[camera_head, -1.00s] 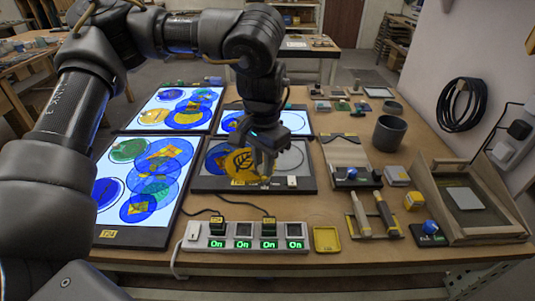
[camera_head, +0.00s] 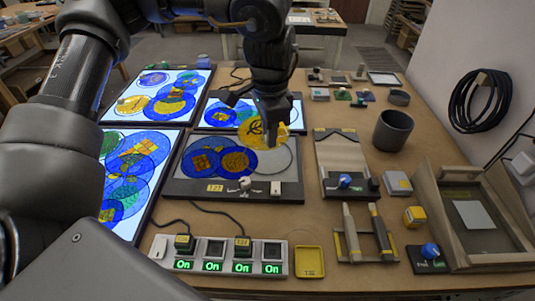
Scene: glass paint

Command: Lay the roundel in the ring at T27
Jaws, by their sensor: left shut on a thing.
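My left gripper (camera_head: 272,122) points down and is shut on the yellow roundel (camera_head: 261,134), which bears a dark leaf-like drawing. The roundel is tilted and appears above the panel's upper right part. The panel labelled T27 (camera_head: 190,184) is grey and unlit. A thin dark ring outline (camera_head: 297,158) shows on its right half, its upper part hidden by the roundel and gripper. Blue discs with yellow patches (camera_head: 236,161) lie on the panel's left half. The exact gap between roundel and panel cannot be told. My right gripper is not in view.
Lit panels with blue, green and yellow discs (camera_head: 158,100) stand left and behind. A power strip (camera_head: 188,253) with several "On" lights, cables and a yellow tray (camera_head: 310,261) lie in front. Tool holders, a dark cup (camera_head: 393,131) and a wooden-framed box (camera_head: 480,215) are at right.

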